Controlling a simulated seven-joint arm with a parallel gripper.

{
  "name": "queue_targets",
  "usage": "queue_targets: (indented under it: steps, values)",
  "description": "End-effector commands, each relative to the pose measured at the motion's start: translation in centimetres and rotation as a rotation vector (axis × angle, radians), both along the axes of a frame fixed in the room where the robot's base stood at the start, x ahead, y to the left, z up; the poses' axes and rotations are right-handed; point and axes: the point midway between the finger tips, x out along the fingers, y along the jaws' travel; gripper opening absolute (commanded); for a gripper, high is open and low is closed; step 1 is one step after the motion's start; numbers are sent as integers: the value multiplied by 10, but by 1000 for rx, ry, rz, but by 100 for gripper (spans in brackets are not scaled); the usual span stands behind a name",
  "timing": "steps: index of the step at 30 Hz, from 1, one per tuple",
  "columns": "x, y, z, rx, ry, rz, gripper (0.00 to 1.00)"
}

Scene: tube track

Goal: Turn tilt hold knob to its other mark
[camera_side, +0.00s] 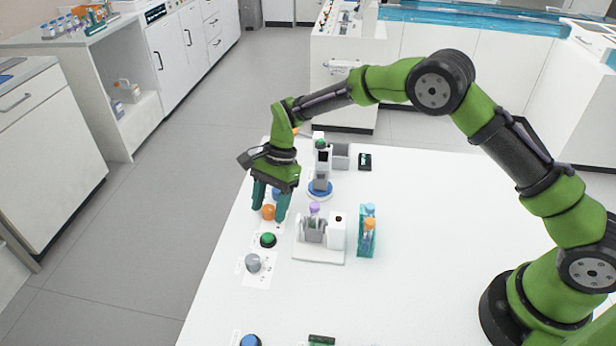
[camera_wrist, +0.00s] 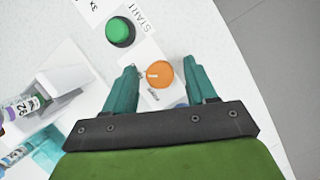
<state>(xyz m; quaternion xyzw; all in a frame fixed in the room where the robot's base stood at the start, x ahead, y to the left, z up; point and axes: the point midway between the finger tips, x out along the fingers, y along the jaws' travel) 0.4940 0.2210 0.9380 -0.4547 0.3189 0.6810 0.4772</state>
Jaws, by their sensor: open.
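An orange knob (camera_wrist: 159,74) with a white pointer line sits on a white label strip; it also shows in the side view (camera_side: 268,212). I cannot read a label that names it as the tilt hold knob. My gripper (camera_side: 270,207) points down over it. In the wrist view, the teal fingers of my gripper (camera_wrist: 159,80) are open on either side of the knob, with gaps showing. Contact is not visible. A white tube holder (camera_side: 320,240) with a purple-capped tube (camera_side: 314,208) stands right of the knob in the side view.
A green button (camera_side: 268,240) marked START (camera_wrist: 120,31) is close by, with a grey knob (camera_side: 253,263) beyond. A teal rack with tubes (camera_side: 367,232) and a small device on a blue base (camera_side: 320,188) stand near. The table's right part is clear.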

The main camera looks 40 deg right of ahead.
Motion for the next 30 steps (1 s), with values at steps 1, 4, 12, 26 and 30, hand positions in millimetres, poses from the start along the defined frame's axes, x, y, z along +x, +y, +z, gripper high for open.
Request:
queue_targets:
  steps: [1, 4, 12, 26, 30]
  values:
    - [0, 0, 0, 0, 0, 0, 56]
    - [0, 0, 0, 0, 0, 1, 46]
    - [0, 0, 0, 0, 0, 1, 4]
    - [1, 0, 0, -1, 0, 102, 0]
    - [2, 0, 0, -1, -1, 202, 0]
